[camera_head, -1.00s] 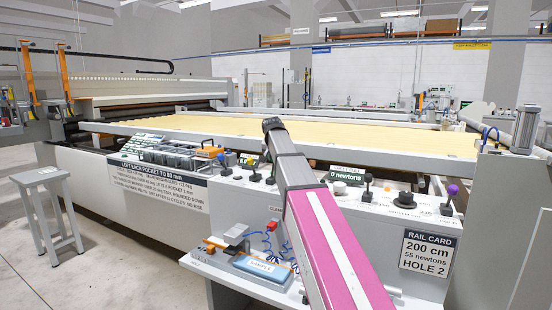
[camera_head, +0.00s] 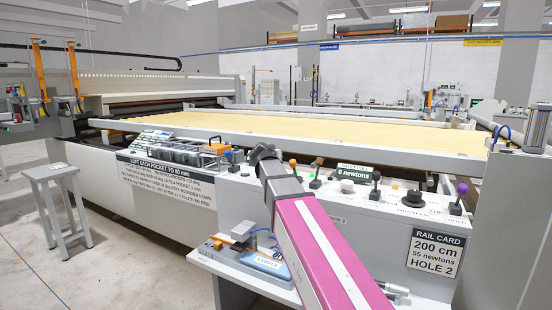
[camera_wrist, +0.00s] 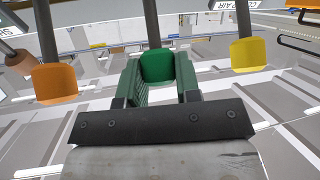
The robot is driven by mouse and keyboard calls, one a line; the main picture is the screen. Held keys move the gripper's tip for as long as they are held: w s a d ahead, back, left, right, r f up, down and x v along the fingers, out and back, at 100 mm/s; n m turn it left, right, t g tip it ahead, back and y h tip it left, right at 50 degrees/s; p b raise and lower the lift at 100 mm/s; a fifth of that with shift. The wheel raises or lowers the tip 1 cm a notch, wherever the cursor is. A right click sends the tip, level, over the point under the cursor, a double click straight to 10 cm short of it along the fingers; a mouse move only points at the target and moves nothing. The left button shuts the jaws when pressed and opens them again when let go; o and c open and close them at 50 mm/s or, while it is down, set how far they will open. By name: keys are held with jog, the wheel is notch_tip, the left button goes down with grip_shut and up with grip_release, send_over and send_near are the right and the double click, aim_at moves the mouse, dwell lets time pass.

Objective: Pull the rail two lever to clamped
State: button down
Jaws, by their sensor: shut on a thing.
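In the wrist view a green knob (camera_wrist: 157,66) on a dark lever stem sits between the two fingers of my gripper (camera_wrist: 158,76). The gripper is shut on this green-knobbed lever. An orange-knobbed lever (camera_wrist: 54,82) stands to the left and a yellow-knobbed lever (camera_wrist: 250,56) to the right, both apart from the fingers. No label naming the held lever is readable. In the head view my pink and grey arm reaches to the front panel of the machine, and the gripper and held lever are hidden.
The front panel also carries a black-knobbed lever (camera_head: 375,177), a purple-knobbed lever (camera_head: 461,188) and a display (camera_head: 353,172) reading 0 newtons. A rail card (camera_head: 436,257) reads 200 cm, 55 newtons, hole 2. A small side table (camera_head: 245,271) stands below my arm; a stool (camera_head: 52,173) is left.

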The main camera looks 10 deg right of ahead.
jog(key=shift+s+a+f, duration=0.25)
jog(key=shift+s+f, duration=0.1)
jog(key=shift+s, duration=0.05)
jog(key=c, duration=0.8)
grip_release()
jog(key=shift+r, duration=0.1)
jog(key=v, duration=1)
jog(key=shift+s+a+r, duration=0.15)
jog(key=shift+s, duration=0.2)
